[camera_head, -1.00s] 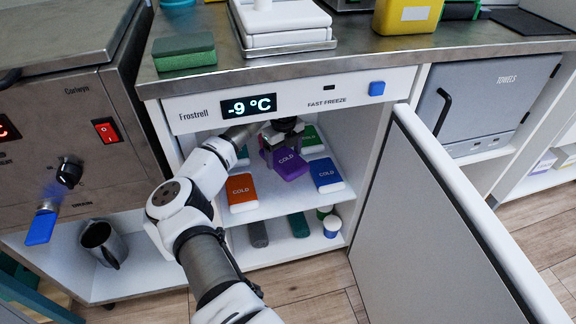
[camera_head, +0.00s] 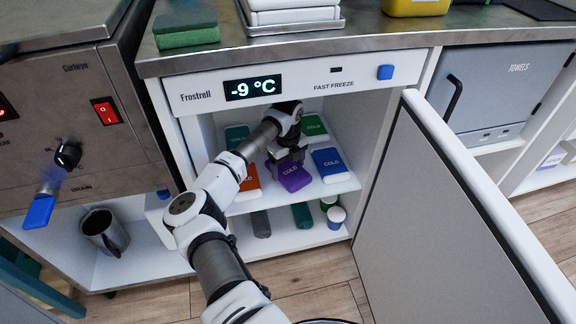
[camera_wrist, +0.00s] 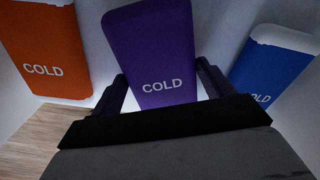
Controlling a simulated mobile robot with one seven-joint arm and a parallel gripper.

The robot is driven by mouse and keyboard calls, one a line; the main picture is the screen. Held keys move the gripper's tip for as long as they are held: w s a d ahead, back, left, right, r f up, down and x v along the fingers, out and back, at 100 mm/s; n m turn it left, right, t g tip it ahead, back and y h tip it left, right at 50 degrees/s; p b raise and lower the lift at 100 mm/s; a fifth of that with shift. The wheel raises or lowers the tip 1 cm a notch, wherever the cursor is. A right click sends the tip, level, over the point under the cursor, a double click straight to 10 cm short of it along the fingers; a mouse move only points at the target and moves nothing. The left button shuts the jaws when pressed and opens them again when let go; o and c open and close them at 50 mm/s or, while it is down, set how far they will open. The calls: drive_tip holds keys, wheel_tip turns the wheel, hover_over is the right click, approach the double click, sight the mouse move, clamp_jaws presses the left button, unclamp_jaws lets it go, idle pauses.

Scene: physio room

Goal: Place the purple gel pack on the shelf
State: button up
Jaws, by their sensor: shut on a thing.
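The purple gel pack (camera_head: 291,176) is inside the open freezer, at the front middle of its upper shelf (camera_head: 322,189). It also shows in the wrist view (camera_wrist: 155,50), its COLD label facing up. My gripper (camera_head: 284,157) reaches in from above and behind it, with one finger on each side of the pack's near end in the wrist view (camera_wrist: 165,92). It is shut on the pack. Whether the pack touches the shelf is hard to tell.
An orange pack (camera_head: 249,184) lies to the left, a blue pack (camera_head: 330,164) to the right, and green packs (camera_head: 314,126) behind. The open freezer door (camera_head: 470,210) stands to the right. Rolls and tubs (camera_head: 302,215) sit on the lower shelf. The worktop edge (camera_head: 330,45) overhangs above.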

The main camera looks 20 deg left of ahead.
sight(288, 168)
drive_tip(key=o, duration=1.1)
drive_tip(key=shift+o, duration=0.2)
wheel_tip(288, 168, up, 8)
drive_tip(key=shift+f+p, duration=0.15)
drive_tip(key=shift+p, duration=0.8)
